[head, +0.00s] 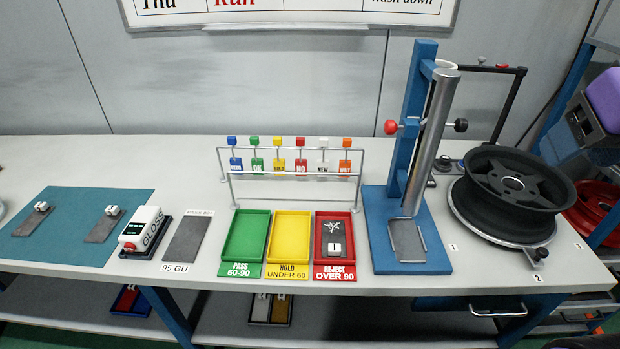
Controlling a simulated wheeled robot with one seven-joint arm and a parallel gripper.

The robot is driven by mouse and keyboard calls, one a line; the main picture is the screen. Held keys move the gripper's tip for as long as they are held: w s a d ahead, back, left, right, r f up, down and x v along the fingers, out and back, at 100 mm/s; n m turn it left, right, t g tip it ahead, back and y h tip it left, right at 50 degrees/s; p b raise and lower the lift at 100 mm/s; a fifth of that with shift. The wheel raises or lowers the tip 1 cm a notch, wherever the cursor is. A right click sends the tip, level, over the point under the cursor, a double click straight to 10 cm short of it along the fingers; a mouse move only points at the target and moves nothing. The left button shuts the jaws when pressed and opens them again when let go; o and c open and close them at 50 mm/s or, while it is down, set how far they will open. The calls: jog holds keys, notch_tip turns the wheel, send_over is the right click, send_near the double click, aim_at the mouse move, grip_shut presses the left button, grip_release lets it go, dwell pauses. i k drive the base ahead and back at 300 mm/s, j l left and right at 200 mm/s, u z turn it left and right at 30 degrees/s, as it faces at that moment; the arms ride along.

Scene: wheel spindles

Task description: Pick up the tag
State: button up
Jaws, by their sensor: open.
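Several coloured tags hang in a row on a grey wire rack (228,192) at the back middle of the bench. From left to right they are a blue tag (236,164), a green tag (257,163), a yellow tag (279,165), a red tag (301,165), a white tag (323,165) and an orange tag (345,166). Each has a small block of like colour above it. Their lettering is too small to read surely.
Green (246,238), yellow (291,236) and red (351,236) trays stand before the rack; the red one holds a dark plate. A blue stand (379,247) and black wheel (511,190) are right. A teal mat (81,211) with two plates lies left.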

aim_at(300, 164)
jog(key=i+j+u, duration=0.1)
jog(key=j, duration=0.25)
jog(key=i+j, duration=0.1)
jog(key=j, duration=0.25)
jog(key=i+j+u, duration=0.15)
jog(key=j, duration=0.2)
jog(key=i+j, duration=0.1)
jog(key=j, duration=0.25)
jog(key=u, duration=0.05)
